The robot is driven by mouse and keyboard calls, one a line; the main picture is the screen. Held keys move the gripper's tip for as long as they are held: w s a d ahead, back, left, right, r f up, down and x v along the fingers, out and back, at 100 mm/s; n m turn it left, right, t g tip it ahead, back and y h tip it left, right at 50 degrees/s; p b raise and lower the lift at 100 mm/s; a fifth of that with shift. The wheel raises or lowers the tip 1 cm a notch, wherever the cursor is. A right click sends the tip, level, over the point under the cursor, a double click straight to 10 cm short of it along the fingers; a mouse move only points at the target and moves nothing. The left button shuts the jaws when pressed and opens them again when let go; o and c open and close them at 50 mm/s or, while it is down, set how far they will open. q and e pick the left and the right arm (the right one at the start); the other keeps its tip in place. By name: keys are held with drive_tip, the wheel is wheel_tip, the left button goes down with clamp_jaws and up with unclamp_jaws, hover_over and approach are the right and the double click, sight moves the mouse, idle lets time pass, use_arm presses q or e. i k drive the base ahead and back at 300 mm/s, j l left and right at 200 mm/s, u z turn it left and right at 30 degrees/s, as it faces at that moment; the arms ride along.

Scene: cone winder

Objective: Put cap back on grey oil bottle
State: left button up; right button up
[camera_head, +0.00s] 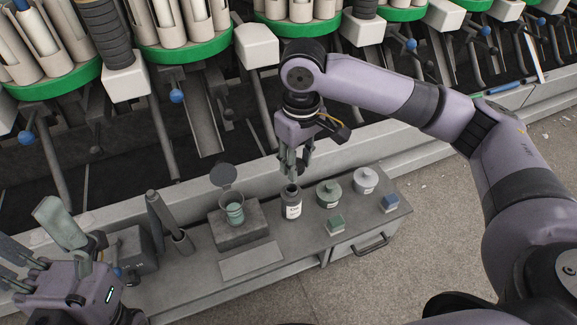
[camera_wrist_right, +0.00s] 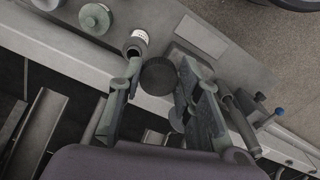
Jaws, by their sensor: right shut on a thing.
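The grey oil bottle (camera_head: 291,205) stands upright on the bench with its dark mouth uncovered and a white label on its front. It also shows in the right wrist view (camera_wrist_right: 136,45). My right gripper (camera_head: 294,168) points down just above the bottle. In the right wrist view a dark round cap (camera_wrist_right: 159,75) sits between its fingers, and the gripper is shut on it. The cap is apart from the bottle's mouth there; the head view hides most of it behind the fingers. My left gripper (camera_head: 38,240) is at the lower left, fingers spread, away from the bottle.
Left is a green cup (camera_head: 235,213) on a grey block, below a dark disc (camera_head: 223,175). The winder (camera_head: 190,50) stands behind.

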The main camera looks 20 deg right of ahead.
sight(291, 194)
drive_tip(key=i+j+z, duration=0.1)
drive_tip(key=z, duration=0.3)
drive_tip(key=i+j+z, duration=0.1)
drive_tip(key=j+z, duration=0.4)
drive_tip(key=z, duration=0.25)
drive_tip(key=i+j, duration=0.05)
